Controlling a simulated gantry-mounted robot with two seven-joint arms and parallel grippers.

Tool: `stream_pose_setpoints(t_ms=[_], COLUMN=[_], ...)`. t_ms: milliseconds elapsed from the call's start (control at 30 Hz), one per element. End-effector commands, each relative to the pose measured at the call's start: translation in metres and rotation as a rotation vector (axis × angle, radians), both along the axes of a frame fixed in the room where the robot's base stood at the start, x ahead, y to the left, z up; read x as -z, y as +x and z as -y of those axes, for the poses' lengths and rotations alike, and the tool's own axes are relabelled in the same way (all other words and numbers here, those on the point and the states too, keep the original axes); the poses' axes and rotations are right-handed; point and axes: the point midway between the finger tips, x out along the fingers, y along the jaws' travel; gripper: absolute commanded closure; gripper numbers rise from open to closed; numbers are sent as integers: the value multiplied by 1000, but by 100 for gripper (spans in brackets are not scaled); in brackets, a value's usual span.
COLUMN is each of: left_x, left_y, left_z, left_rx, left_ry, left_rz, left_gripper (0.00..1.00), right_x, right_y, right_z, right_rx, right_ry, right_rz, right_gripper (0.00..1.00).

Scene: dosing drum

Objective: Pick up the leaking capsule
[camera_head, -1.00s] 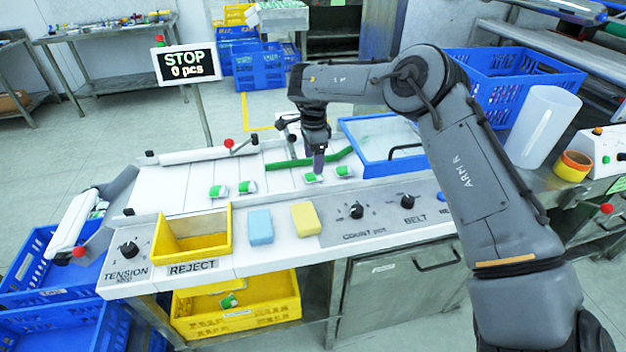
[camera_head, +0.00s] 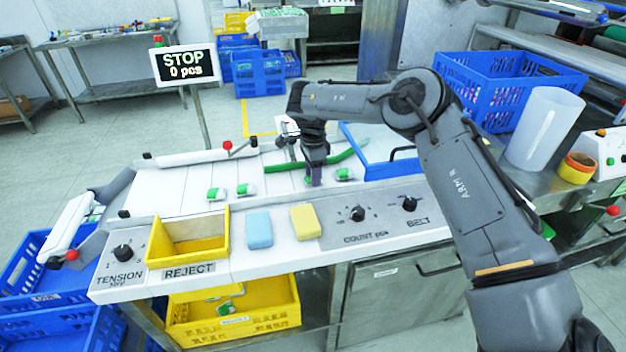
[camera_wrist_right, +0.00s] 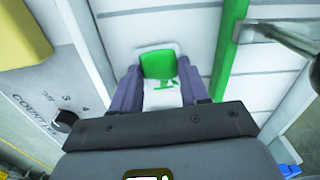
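Several white and green capsules lie on the white belt (camera_head: 180,185). Two are at the left of the group, one (camera_head: 215,193) beside another (camera_head: 246,189). A third (camera_head: 344,174) lies just right of my right gripper (camera_head: 314,180). That gripper points down at the belt and mostly hides one more capsule. In the right wrist view this capsule (camera_wrist_right: 160,68) lies between the two purple fingers (camera_wrist_right: 164,84), which stand open on either side of it. I cannot make out a leak on any capsule. My left gripper is not in view.
A green guide rail (camera_head: 290,168) runs close behind the gripper, with a blue-framed tray (camera_head: 385,169) at right. The yellow REJECT bin (camera_head: 190,252), a blue block (camera_head: 258,230) and a yellow block (camera_head: 305,221) sit at the front. The STOP display (camera_head: 184,64) stands behind.

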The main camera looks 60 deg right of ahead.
Motion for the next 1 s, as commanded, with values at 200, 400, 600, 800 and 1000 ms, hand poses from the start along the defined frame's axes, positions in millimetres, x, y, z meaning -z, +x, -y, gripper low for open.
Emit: stream_pose_setpoints(t_ms=[200,400,600,800,1000], left_x=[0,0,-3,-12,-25], left_y=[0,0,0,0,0], left_z=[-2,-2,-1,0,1], left_rx=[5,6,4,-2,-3], left_ry=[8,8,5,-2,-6], left_rz=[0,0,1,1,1], left_gripper=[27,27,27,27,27], right_x=[0,0,-5,-24,-52], right_y=[0,0,0,0,-12], right_z=[0,0,0,0,-1], right_rx=[0,0,-1,-1,1], right_ry=[0,0,-1,-1,3], right_rz=[0,0,1,0,3], right_gripper=[85,85,85,85,85])
